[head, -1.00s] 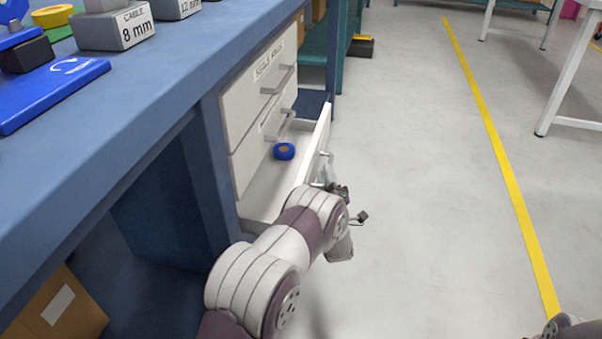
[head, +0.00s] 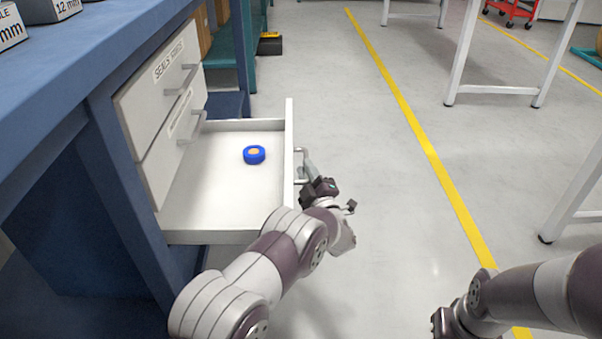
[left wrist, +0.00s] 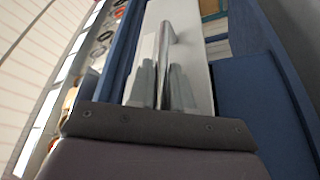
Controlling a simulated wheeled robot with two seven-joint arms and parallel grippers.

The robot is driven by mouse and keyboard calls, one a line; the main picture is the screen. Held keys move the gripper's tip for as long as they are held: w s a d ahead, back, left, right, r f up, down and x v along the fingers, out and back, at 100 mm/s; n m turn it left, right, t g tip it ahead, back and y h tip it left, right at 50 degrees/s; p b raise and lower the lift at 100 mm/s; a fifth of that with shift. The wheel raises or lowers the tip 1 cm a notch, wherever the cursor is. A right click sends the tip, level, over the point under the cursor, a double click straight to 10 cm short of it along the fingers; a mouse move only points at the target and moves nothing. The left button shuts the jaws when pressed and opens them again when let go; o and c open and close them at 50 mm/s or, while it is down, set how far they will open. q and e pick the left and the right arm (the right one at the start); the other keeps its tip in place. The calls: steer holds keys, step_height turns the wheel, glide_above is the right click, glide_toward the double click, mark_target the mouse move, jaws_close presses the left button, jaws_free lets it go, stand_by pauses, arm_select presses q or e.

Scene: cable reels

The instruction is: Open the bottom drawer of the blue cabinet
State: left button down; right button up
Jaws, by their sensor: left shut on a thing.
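The blue cabinet (head: 100,130) stands at the left with white drawer fronts. Its bottom drawer (head: 215,190) is pulled far out, and its floor is bare except for a blue roll of tape (head: 254,155). My left gripper (head: 309,170) is outside the drawer front and shut on the bottom drawer's handle (head: 299,152). In the left wrist view the handle bar (left wrist: 163,70) runs between the fingers. The two drawers above, the upper one labelled (head: 168,62), are closed. My right gripper (head: 447,322) shows only partly at the bottom edge; its fingers are out of sight.
Clear grey floor with a yellow line (head: 420,130) lies right of the drawer. White table legs (head: 470,50) stand at the right. A black and yellow object (head: 269,43) is on the floor beyond the cabinet. The blue worktop (head: 90,65) overhangs at the left.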

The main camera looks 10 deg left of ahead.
arm_select(q)
steer(key=shift+f, duration=0.1)
steer(key=c, duration=1.4)
jaws_free()
steer(key=shift+s+d+p, duration=0.2)
steer(key=shift+s+p, duration=0.1)
steer(key=shift+p, duration=0.1)
steer(key=p+v, duration=0.5)
steer(key=v, duration=0.7)
